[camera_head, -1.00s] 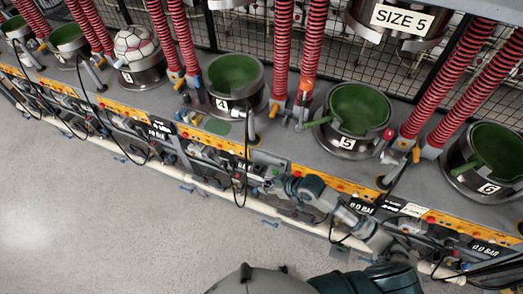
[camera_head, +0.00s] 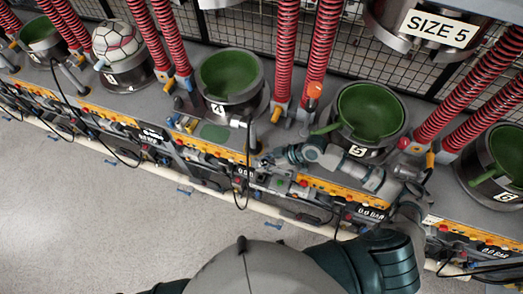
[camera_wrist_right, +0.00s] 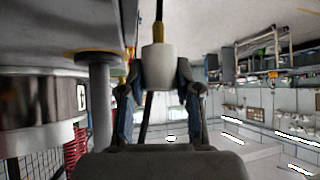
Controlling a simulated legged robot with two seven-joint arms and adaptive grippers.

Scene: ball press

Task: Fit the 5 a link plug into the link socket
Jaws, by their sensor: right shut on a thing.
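My right gripper (camera_head: 262,160) is at the bench's front edge, between the pots marked 4 and 5. In the right wrist view it is shut on a pale cylindrical plug (camera_wrist_right: 158,70) with a brass-yellow collar and a black cable. The plug stands upright in that picture between the two fingers. In the head view the plug is too small to make out apart from the gripper and the hanging black cable (camera_head: 247,180). The pot marked 5 (camera_head: 368,118) is right of the gripper. I cannot tell which fitting is the link socket. My left gripper is out of view.
The pot marked 4 (camera_head: 229,85) and the pot marked 6 (camera_head: 497,165) stand either side. Red springs (camera_head: 287,50) rise behind the bench. A ball (camera_head: 118,40) sits in a pot further left. A grey post (camera_wrist_right: 100,105) is close left of the fingers in the wrist view.

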